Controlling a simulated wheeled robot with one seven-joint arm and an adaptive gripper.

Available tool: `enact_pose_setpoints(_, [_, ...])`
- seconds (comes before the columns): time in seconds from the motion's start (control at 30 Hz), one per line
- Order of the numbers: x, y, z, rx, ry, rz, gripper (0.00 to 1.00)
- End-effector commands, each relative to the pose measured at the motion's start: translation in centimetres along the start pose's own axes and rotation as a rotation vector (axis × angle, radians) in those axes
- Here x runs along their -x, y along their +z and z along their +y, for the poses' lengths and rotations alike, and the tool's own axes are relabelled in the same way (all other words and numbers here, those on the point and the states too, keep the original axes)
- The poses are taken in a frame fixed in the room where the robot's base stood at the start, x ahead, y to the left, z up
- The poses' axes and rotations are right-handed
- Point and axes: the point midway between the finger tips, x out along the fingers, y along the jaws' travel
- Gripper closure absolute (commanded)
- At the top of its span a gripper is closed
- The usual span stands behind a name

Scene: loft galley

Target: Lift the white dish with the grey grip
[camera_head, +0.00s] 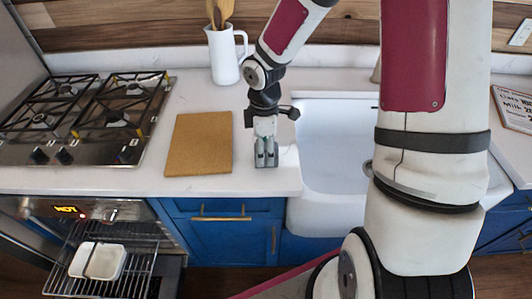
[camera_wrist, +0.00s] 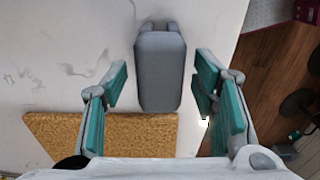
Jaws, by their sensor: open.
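A white dish (camera_head: 109,263) sits on the pulled-out wire rack of the oven at the lower left of the head view. A dark greyish bar (camera_head: 92,261) crosses it, splitting the white into two parts. My gripper (camera_head: 266,160) points down over the counter between the board and the sink, well above and to the right of the dish. In the wrist view its two teal-padded fingers (camera_wrist: 160,100) stand wide apart. A grey rounded block (camera_wrist: 160,72) shows between and beyond them; I cannot tell what it is. The dish is not visible in the wrist view.
The wire rack (camera_head: 135,270) sticks out below the hob (camera_head: 85,115). A cork-coloured board (camera_head: 200,143) lies on the counter, with a white jug (camera_head: 223,58) behind. A white sink (camera_head: 330,150) is right of my gripper. Blue cabinets (camera_head: 228,236) form the counter front.

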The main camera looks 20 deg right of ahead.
Motion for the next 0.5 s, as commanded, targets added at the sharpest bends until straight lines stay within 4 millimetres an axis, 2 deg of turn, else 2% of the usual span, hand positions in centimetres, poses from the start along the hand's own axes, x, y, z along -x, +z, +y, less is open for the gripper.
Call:
enact_pose_setpoints(0.27, [-0.45,0.03,-0.01,-0.002,0.0,0.0,0.47])
enact_pose_setpoints(0.37, [-0.44,0.03,-0.01,-0.002,0.0,0.0,0.65])
enact_pose_setpoints(0.5, [-0.44,0.03,-0.01,-0.002,0.0,0.0,0.97])
